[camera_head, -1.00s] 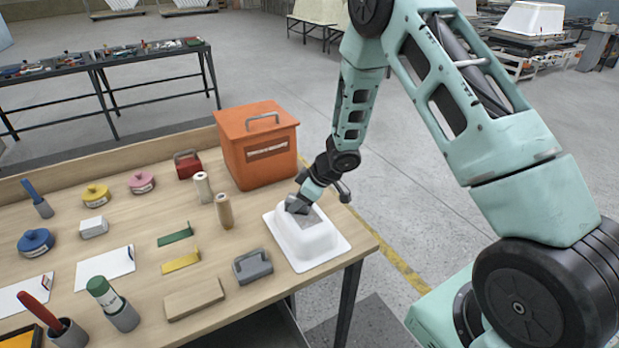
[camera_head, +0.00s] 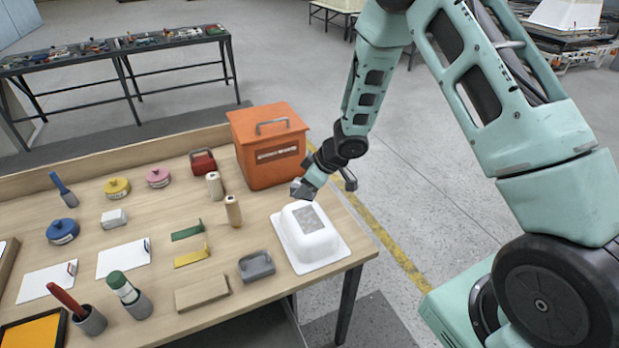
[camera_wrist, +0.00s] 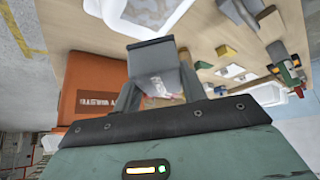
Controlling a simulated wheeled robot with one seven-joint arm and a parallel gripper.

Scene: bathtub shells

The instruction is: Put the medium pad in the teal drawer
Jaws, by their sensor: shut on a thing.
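My gripper (camera_head: 311,182) is shut on a small grey block-shaped pad (camera_head: 302,190), held above the far edge of the white tub shell (camera_head: 300,255). In the wrist view the grey pad (camera_wrist: 158,54) sits between the fingers, with a pale, reddish-marked face below it. I cannot read the marking to tell the pad's grade. The shell has a grey rough patch (camera_head: 310,219) on top. No teal drawer shows in either view.
An orange box (camera_head: 268,145) with a handle stands close behind my gripper. Two upright rolls (camera_head: 233,211), yellow (camera_head: 117,188) and pink tins (camera_head: 158,178), and cups with tools are left on the wooden table (camera_head: 160,215).

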